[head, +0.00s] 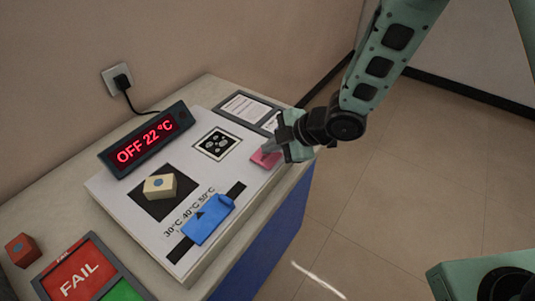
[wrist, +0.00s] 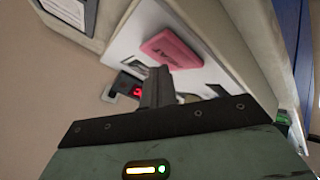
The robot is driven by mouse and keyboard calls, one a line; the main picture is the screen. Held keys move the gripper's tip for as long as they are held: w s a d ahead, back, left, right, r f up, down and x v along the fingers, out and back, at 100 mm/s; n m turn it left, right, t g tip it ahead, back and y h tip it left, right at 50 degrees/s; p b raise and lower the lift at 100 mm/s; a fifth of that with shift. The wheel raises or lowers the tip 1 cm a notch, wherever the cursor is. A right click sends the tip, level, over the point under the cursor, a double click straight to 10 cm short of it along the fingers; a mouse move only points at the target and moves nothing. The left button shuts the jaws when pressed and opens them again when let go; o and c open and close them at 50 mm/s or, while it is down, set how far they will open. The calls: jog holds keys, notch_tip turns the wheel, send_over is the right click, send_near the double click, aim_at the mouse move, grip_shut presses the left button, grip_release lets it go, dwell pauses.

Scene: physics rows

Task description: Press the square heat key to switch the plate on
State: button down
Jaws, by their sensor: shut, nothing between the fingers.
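The square heat key is a pink block (head: 265,159) at the right edge of the white panel (head: 125,188). In the wrist view the pink key (wrist: 171,48) shows part of its "HEAT" lettering, just beyond my fingertips. My gripper (head: 270,149) is shut and empty, its fingertips at or just above the key; I cannot tell whether they touch it. The fingers also show in the wrist view (wrist: 157,78). The display (head: 147,141) reads "OFF 22 °C" in red. A cream block (head: 160,186) with a blue dot sits on the black square plate (head: 141,206).
A blue slider (head: 208,222) stands by the 30, 40 and 50 °C marks. A red block (head: 21,250) and a red-and-green FAIL tray (head: 78,272) lie at the front left. A plug (head: 120,80) is in the wall. Open floor lies right of the table.

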aim_at(271, 156)
jog(key=shift+f+b, duration=0.45)
dwell(0.3)
jog(key=shift+r, duration=0.1)
jog(key=shift+r+p, duration=0.75)
jog(key=shift+r, duration=0.1)
notch_tip(271, 156, up, 6)
jog(key=p, duration=0.5)
dwell(0.4)
